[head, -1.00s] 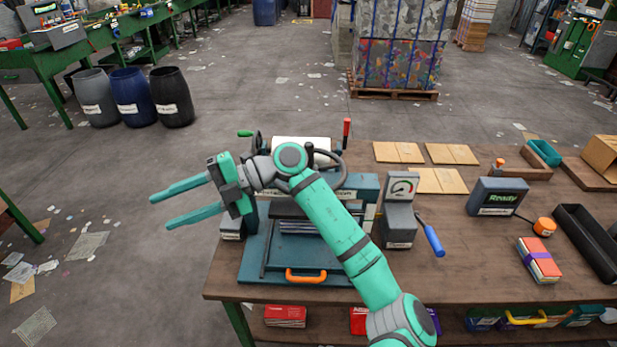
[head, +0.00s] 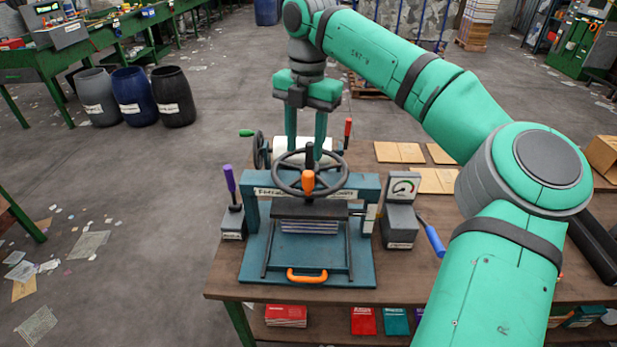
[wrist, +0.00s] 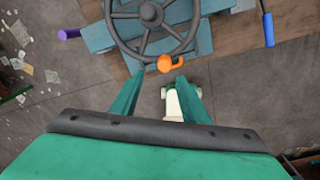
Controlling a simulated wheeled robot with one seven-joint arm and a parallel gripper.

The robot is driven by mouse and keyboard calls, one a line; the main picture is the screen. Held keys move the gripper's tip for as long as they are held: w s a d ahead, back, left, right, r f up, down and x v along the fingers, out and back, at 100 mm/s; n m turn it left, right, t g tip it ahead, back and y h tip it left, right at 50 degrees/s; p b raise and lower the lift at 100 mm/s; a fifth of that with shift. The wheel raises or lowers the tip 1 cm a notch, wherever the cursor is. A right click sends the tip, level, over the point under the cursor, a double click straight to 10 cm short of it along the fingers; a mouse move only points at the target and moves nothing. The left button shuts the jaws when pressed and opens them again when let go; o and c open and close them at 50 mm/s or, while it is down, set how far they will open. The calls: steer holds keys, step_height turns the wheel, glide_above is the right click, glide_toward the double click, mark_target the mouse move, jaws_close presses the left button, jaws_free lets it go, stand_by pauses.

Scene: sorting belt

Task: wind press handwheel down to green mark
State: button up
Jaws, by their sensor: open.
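The press (head: 367,190) is a teal frame on the bench with a dark spoked handwheel (head: 276,183) on top. An orange knob (head: 308,181) stands on the wheel's near rim. The wheel (wrist: 150,12) and orange knob (wrist: 170,63) also show in the wrist view, the knob just beyond the fingertips. My gripper (head: 306,143) is open, pointing down, above and behind the wheel in the head view. Its fingers (wrist: 159,85) hold nothing. A dark platen (head: 310,209) sits above a grey stack (head: 310,227). A small pale scale (head: 370,216) is at the right post; its green mark is too small to tell.
A gauge box (head: 403,190) with a blue-handled lever (head: 434,240) stands right of the press. A purple-handled lever (head: 230,180) stands left. A white roll (head: 288,146) and a red-handled lever (head: 347,130) are behind. My arm covers the bench's right side.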

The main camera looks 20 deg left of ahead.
mark_target(307, 173)
steer(key=shift+w+d+r, duration=0.2)
steer(key=shift+d+r, duration=0.1)
steer(key=shift+d, duration=0.05)
steer(key=shift+d+f, duration=0.1)
steer(key=f, duration=0.9)
steer(key=shift+a+f, duration=0.3)
steer(key=shift+f, duration=0.05)
steer(key=shift+d+f, duration=0.15)
steer(key=shift+f, duration=0.2)
jaws_close()
